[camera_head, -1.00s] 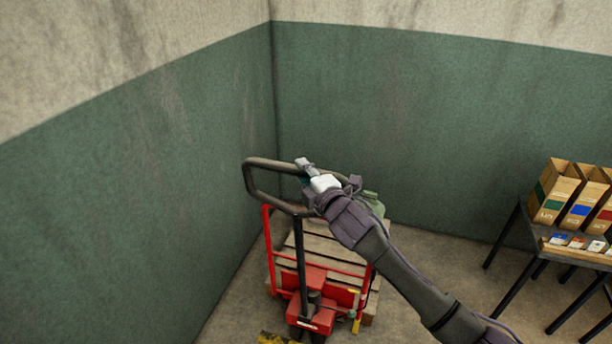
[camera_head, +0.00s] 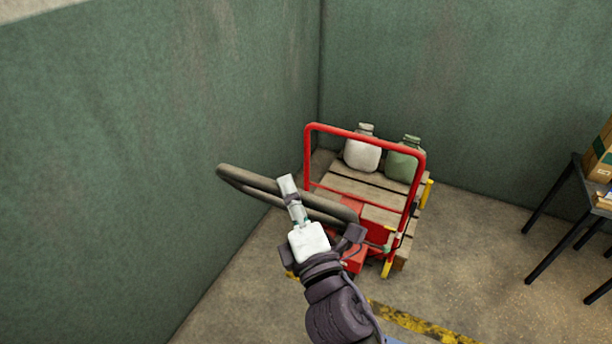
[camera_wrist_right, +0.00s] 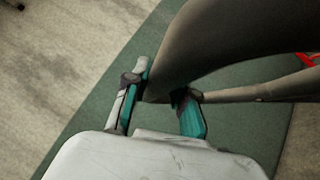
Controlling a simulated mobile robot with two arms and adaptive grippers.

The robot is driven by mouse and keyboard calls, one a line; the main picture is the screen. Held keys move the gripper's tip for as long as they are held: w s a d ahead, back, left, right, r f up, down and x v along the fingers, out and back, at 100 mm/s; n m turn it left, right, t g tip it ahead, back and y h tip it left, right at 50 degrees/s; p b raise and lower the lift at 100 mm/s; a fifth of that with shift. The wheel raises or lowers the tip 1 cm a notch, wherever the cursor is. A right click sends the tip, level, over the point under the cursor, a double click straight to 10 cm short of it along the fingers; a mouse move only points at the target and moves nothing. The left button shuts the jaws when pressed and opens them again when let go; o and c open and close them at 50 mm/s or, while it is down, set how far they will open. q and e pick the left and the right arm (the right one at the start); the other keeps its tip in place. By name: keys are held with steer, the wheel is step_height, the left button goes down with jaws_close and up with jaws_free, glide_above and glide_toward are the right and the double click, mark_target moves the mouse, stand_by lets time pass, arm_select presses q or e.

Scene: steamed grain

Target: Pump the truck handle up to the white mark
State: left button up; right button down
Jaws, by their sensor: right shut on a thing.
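The red truck (camera_head: 424,170) stands in the corner, with a dark grey loop handle (camera_head: 248,182). The handle is tilted down towards me, in front of the truck's red frame. My right gripper (camera_head: 294,203) is shut on the handle's bar. In the right wrist view the teal-padded fingers (camera_wrist_right: 163,98) sit either side of the dark handle bar (camera_wrist_right: 220,45). The handle's stem is mostly hidden behind my gripper and wrist. I cannot make out a white mark. My left gripper is out of view.
A wooden pallet (camera_head: 345,181) on the truck carries a whitish jug (camera_head: 362,154) and a green jug (camera_head: 402,163). Green walls close in left and behind. A dark-legged table (camera_head: 556,196) with boxes stands right. Yellow-black tape (camera_head: 425,328) marks the floor, which is clear between truck and table.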

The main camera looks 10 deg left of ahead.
steer(key=shift+s+a+f+b, duration=0.2)
steer(key=shift+s+f, duration=0.2)
steer(key=shift+s, duration=0.15)
steer(key=shift+s+a+f+b, duration=0.2)
steer(key=shift+s+f, duration=0.2)
steer(key=shift+s, duration=0.15)
steer(key=c, duration=0.9)
jaws_free()
steer(key=shift+w, duration=0.1)
steer(key=shift+r, duration=0.1)
steer(key=shift+d, duration=0.1)
steer(key=v, duration=1.2)
